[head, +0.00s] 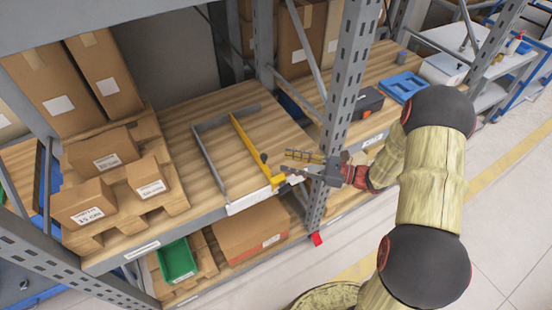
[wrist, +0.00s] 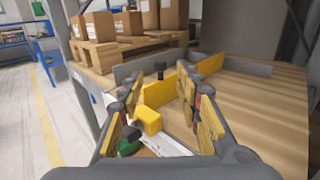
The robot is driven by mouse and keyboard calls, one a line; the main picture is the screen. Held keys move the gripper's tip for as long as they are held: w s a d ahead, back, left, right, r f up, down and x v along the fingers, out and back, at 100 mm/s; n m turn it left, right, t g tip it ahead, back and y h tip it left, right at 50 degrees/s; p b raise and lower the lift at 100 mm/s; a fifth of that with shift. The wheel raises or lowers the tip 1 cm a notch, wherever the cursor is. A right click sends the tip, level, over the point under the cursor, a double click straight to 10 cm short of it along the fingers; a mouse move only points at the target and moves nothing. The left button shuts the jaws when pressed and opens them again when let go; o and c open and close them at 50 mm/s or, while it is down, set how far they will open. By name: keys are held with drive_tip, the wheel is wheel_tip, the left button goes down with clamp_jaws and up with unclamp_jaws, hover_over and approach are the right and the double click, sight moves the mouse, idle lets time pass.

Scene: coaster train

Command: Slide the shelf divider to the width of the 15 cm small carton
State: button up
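The yellow shelf divider (head: 240,138) stands on the wooden shelf board, to the right of a grey upright plate (head: 208,160) with bare board between them. A dark knob (head: 264,157) rises near its front end. My gripper (head: 297,164) is just right of that front end. In the wrist view my gripper (wrist: 170,105) is open, fingers wide apart, with the yellow divider (wrist: 160,92) ahead and its yellow front block (wrist: 146,120) between the fingers. I cannot tell whether they touch. Small cartons (head: 150,178) sit on a pallet at left; the front-left carton (head: 84,203) has a label apparently reading 15.
Tall cartons (head: 104,72) stand at the back left. A green bin (head: 177,262) and a larger carton (head: 250,232) are on the shelf below. The board right of the divider (head: 268,122) is clear.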

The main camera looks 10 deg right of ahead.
drive_tip(key=shift+v, duration=1.3)
drive_tip(key=s+a+r+n+g+h, duration=0.6)
drive_tip(key=s+a+r+n+g, duration=0.35)
drive_tip(key=s+n, duration=0.35)
drive_tip(key=s+d+r+n+t+h, duration=0.6)
drive_tip(key=s+d+r+n+h, duration=0.1)
drive_tip(key=s+r+n+h, duration=0.2)
drive_tip(key=shift+s+d+r+n+h, duration=0.15)
drive_tip(key=shift+s+r+n+h, duration=0.35)
drive_tip(key=shift+n, duration=0.4)
